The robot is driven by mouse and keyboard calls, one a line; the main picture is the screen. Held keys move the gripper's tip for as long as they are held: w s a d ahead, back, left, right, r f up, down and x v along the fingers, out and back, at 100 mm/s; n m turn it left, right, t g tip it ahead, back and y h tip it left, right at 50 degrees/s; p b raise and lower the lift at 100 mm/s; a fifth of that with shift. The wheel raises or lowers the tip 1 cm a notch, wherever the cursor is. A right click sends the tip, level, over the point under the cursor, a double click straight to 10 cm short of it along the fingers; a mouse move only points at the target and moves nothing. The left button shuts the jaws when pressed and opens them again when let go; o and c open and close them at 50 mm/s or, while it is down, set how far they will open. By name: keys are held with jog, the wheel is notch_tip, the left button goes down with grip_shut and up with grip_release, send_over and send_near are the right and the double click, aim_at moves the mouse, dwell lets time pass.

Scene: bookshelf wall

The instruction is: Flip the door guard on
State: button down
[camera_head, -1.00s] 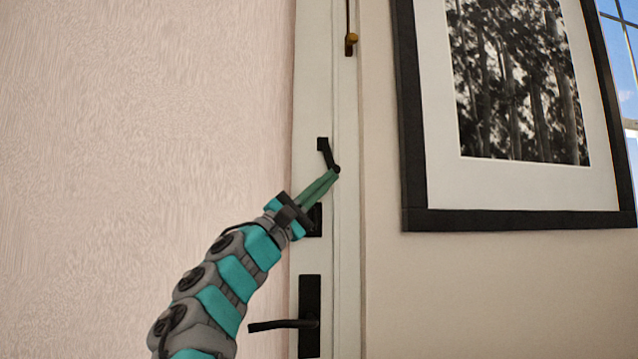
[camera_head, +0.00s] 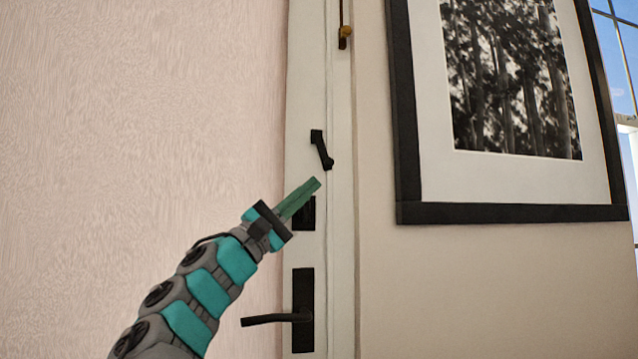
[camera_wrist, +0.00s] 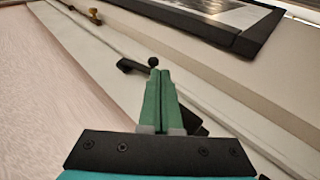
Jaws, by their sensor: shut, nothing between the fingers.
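The black door guard (camera_head: 321,150) is on the white door edge and frame, above the lock plate. Its arm slants from upper left down to a knob at lower right, near the seam between door and frame. My gripper (camera_head: 317,182) is shut and empty, its green fingertips just below the guard with a small gap in the head view. In the wrist view the guard (camera_wrist: 132,66) and its round knob (camera_wrist: 153,62) show just beyond the closed fingertips (camera_wrist: 159,72). I cannot tell the exact depth gap.
A black lock plate (camera_head: 305,214) sits behind my fingers, partly hidden. A black lever handle (camera_head: 278,319) is below it. A brass-coloured fitting (camera_head: 345,32) is higher up. A black-framed picture (camera_head: 408,150) hangs on the wall to the right. Left of the door edge is clear.

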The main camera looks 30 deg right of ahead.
jog(key=v, duration=1)
jog(key=shift+w+b, duration=0.2)
jog(key=shift+b, duration=0.15)
jog(key=shift+r, duration=0.15)
